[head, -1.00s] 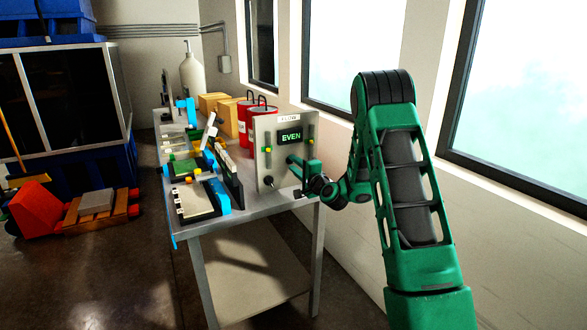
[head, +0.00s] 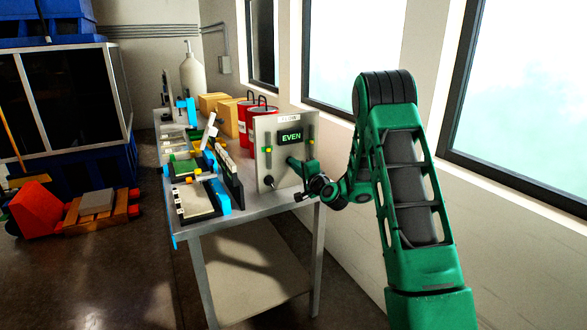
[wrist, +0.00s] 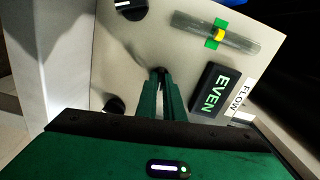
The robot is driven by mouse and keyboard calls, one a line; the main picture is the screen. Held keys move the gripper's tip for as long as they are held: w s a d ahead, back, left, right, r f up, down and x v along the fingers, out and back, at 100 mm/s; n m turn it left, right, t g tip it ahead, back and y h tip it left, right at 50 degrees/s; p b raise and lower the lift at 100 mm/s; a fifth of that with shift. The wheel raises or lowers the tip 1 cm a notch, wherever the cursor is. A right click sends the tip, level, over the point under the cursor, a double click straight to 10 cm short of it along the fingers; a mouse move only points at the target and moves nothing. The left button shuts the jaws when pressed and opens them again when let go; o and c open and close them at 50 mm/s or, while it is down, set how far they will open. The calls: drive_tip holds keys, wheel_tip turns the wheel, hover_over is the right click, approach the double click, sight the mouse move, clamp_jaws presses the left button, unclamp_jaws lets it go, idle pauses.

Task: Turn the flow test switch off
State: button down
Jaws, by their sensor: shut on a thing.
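The flow panel (head: 283,176) is a pale upright plate at the near right end of the bench. Its dark display (head: 291,136) reads EVEN in green, and the same display shows in the wrist view (wrist: 215,91). My gripper (head: 290,160) reaches the panel face from the right, below the display. In the wrist view my gripper (wrist: 160,73) has its green fingers closed together on a small dark piece at the panel, which appears to be the flow test switch. The fingers cover most of it, so its position cannot be read.
A black knob (head: 268,182) sits low on the panel's left. Red canisters (head: 262,117) stand behind the panel. Blue-clamped trays (head: 194,199) fill the bench's left. The wall and windows are close on the right.

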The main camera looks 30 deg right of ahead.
drive_tip(key=shift+s+f+n, duration=0.1)
drive_tip(key=shift+f+n, duration=0.05)
drive_tip(key=shift+n, duration=3.85)
drive_tip(key=shift+f+n, duration=0.1)
drive_tip(key=shift+n, duration=3.9)
drive_tip(key=c, duration=1.9)
unclamp_jaws()
drive_tip(key=shift+o, duration=0.2)
drive_tip(key=shift+r, duration=0.1)
drive_tip(key=s, duration=1)
drive_tip(key=shift+s+d, duration=0.2)
drive_tip(key=shift+s, duration=0.05)
